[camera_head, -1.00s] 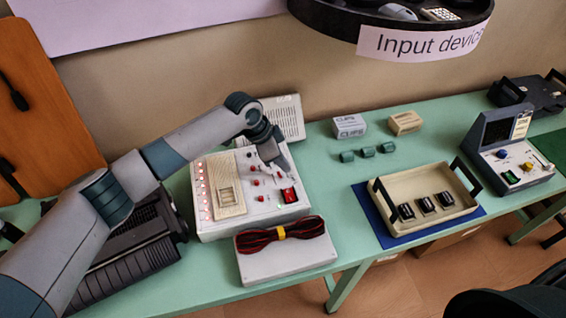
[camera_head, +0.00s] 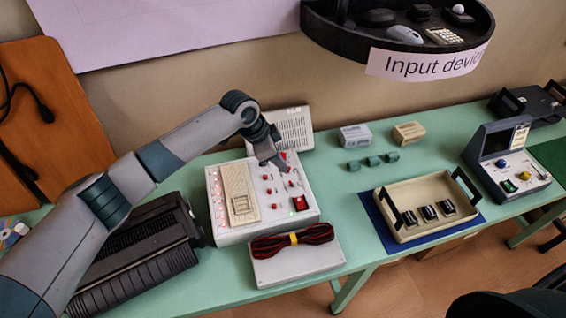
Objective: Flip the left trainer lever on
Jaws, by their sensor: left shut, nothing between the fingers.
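The trainer (camera_head: 230,230) is a white box on the green table, with a column of lit red lights on its left side, a beige breadboard panel, several red knobs and small levers on its right half. A red switch (camera_head: 300,203) sits at its front right, with a green glow beside it. My left gripper (camera_head: 283,168) reaches in from the left over the trainer's upper right part, fingers pointing down, shut and empty. Its tips are close to the small levers; whether they touch one I cannot tell.
A white box with red and black cables (camera_head: 295,265) lies in front of the trainer. A black printer-like machine (camera_head: 140,250) stands left. A cream tray (camera_head: 405,197) and a console (camera_head: 510,165) stand right. A dark round shelf (camera_head: 340,30) hangs above.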

